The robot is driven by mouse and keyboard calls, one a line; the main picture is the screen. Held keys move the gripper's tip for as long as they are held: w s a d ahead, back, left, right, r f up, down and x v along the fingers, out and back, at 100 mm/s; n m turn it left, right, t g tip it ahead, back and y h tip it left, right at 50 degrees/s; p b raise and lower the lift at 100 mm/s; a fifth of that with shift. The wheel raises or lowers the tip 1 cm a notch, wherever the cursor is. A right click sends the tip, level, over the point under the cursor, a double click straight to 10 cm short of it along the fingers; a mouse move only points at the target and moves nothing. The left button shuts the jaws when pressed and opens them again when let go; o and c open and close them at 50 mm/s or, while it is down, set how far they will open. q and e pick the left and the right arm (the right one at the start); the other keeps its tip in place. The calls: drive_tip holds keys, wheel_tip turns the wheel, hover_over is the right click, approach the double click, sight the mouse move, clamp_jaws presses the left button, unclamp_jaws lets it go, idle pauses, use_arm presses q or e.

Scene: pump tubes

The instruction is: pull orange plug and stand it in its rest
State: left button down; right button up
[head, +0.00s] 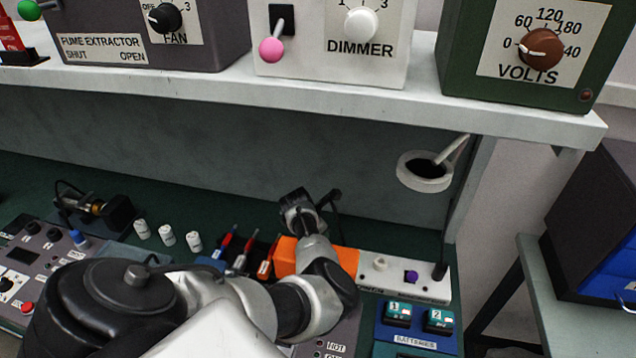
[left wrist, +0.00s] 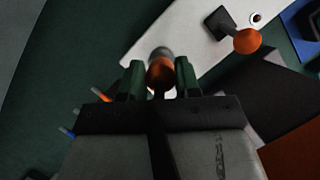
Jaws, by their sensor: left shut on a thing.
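My left gripper (left wrist: 160,82) shows in the left wrist view with its two green fingers closed on an orange plug (left wrist: 159,73). The plug has a rounded grey part at its far end, over the edge of a white panel (left wrist: 190,28). I cannot tell whether the plug is still seated or clear of the panel. In the head view my left arm reaches to the back of the bench, and its fingers and the plug are hidden. I cannot make out the plug's rest. My right gripper is not in view.
An orange box (head: 345,259) is partly behind my arm. A white strip (head: 395,285) to its right carries white, purple and black pieces. A blue battery holder (head: 415,341) is in front. The left wrist view shows an orange-ended lever (left wrist: 247,40). A shelf (head: 330,108) overhangs the bench.

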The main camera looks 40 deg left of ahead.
use_arm(q)
drive_tip(key=shift+f+b, duration=0.8)
drive_tip(key=shift+f, duration=0.25)
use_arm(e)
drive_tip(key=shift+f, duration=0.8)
